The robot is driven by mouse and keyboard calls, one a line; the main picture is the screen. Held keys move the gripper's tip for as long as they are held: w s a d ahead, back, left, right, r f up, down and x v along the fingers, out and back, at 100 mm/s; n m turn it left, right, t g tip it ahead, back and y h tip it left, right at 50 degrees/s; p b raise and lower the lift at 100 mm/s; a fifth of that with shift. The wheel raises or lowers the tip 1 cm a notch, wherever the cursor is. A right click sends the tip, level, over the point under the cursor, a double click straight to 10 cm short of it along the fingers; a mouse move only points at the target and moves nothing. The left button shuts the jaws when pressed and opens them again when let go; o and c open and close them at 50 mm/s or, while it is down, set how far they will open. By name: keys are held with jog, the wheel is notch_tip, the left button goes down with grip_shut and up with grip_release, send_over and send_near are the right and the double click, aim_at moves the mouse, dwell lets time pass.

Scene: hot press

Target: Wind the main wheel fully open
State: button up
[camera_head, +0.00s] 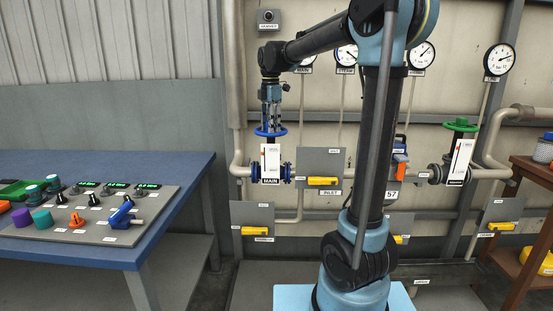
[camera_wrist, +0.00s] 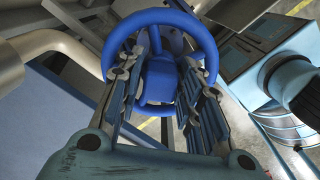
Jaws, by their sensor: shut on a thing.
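The main wheel is a blue handwheel (camera_head: 271,132) on top of the valve labelled MAIN (camera_head: 271,162) in the head view. A white scale plate with markings stands on that valve; its reading is too small to tell. My gripper (camera_head: 270,112) points down onto the wheel from above. In the wrist view the wheel's blue rim (camera_wrist: 159,18) arcs around my fingers, and its blue hub shows between them. My gripper (camera_wrist: 160,95) is shut on the wheel, with a finger on each side. The exact contact points are partly hidden.
A green handwheel (camera_head: 461,125) tops another valve at the right. Yellow-handled levers (camera_head: 322,181) sit on grey plates along the pipes. A blue table (camera_head: 165,168) with a control panel (camera_head: 95,215) stands at the left. A brown shelf (camera_head: 535,172) stands at the far right.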

jog(key=shift+w, duration=0.15)
jog(key=n, duration=0.4)
jog(key=shift+n, duration=0.3)
jog(key=n, duration=0.4)
jog(key=o, duration=0.9)
jog(key=shift+n, duration=0.4)
